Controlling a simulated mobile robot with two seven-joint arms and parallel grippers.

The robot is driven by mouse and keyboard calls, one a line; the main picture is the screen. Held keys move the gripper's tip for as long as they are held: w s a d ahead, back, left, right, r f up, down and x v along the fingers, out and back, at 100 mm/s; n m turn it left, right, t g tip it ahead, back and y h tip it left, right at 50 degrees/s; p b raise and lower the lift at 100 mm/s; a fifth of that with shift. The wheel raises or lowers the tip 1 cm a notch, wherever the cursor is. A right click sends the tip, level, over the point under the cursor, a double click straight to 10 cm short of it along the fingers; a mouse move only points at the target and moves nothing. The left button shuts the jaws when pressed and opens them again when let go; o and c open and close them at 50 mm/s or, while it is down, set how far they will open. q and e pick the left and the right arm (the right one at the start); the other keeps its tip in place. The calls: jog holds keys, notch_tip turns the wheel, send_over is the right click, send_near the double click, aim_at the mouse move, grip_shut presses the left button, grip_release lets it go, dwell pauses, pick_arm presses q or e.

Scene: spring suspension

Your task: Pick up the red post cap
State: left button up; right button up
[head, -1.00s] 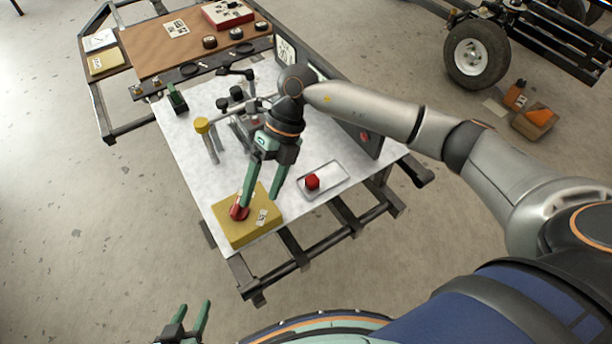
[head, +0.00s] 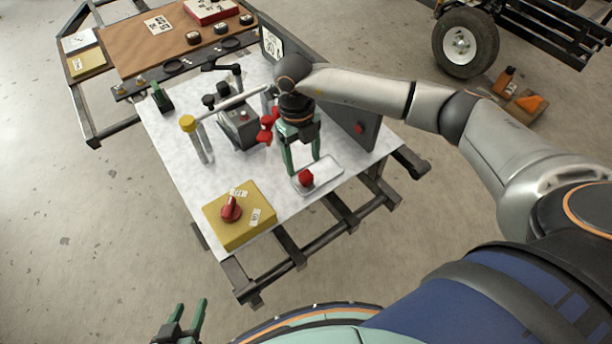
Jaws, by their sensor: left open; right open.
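The red post cap (head: 306,178) sits in a small shallow metal tray (head: 326,172) near the front right of the white-topped bench. My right gripper (head: 303,168) is open, pointing down, with its fingertips just above and behind the cap. The fingers look spread to either side of it, but I cannot tell whether they reach down around it. Nothing is between the fingers that I can make out. My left gripper (head: 188,312) is open and empty at the bottom of the view, off the bench in front.
A yellow box (head: 254,218) with a red rotary knob (head: 231,208) stands at the bench's front corner. A yellow-topped post (head: 189,126) and a grey fixture (head: 238,128) with red parts stand behind. A dark upright panel (head: 350,118) lines the right edge.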

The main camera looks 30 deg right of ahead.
aim_at(306, 174)
jog(key=f, duration=0.4)
jog(key=shift+s+d+f, duration=0.2)
jog(key=shift+s+f, duration=0.05)
grip_shut()
